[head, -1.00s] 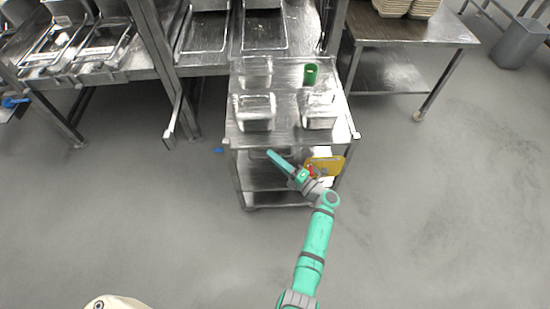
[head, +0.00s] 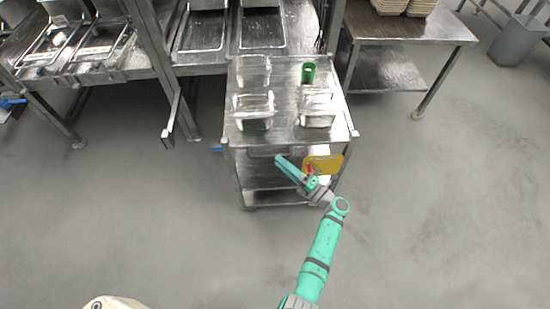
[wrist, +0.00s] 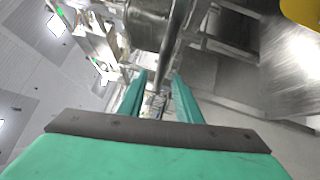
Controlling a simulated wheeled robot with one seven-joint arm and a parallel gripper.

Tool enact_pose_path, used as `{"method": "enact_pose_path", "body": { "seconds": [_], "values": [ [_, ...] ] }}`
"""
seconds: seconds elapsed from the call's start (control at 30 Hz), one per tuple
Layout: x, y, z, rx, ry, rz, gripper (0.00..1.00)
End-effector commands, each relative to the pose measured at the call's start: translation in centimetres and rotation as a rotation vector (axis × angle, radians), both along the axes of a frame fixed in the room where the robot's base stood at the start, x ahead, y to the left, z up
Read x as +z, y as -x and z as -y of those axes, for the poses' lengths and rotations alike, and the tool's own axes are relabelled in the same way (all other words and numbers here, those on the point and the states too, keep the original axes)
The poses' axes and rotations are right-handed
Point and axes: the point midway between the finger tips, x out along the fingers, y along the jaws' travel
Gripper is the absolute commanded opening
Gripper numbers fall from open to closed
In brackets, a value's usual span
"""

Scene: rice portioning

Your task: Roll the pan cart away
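The metal pan cart (head: 275,140) stands in front of the counters, with several metal pans, such as a front right pan (head: 317,122), and a green cup (head: 308,73) on its top. A horizontal handle bar (head: 262,152) runs along its near side. My gripper (head: 279,160) is at this bar, near the middle of the cart's near side. In the wrist view, its two teal fingers are apart, and a metal bar (wrist: 176,42) lies in line with the gap between them. I cannot tell whether the fingers touch it.
A yellow item (head: 325,164) shows at the cart's near right, behind my wrist. A steel table (head: 410,32) stands to the right and a steel counter (head: 100,72) to the left. A blue item (head: 217,149) is left of the cart. The grey floor in front is clear.

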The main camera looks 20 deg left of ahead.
Motion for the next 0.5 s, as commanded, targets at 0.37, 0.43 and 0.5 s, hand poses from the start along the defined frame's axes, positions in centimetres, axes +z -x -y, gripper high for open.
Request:
{"method": "enact_pose_path", "body": {
  "seconds": [0.37,0.43,0.5],
  "values": [
    [-0.8,1.8,5.0,0.000,0.000,0.000,0.31],
    [-0.8,1.9,5.3,0.000,0.000,0.000,0.31],
    [-0.8,1.9,5.5,0.000,0.000,0.000,0.31]
  ]
}}
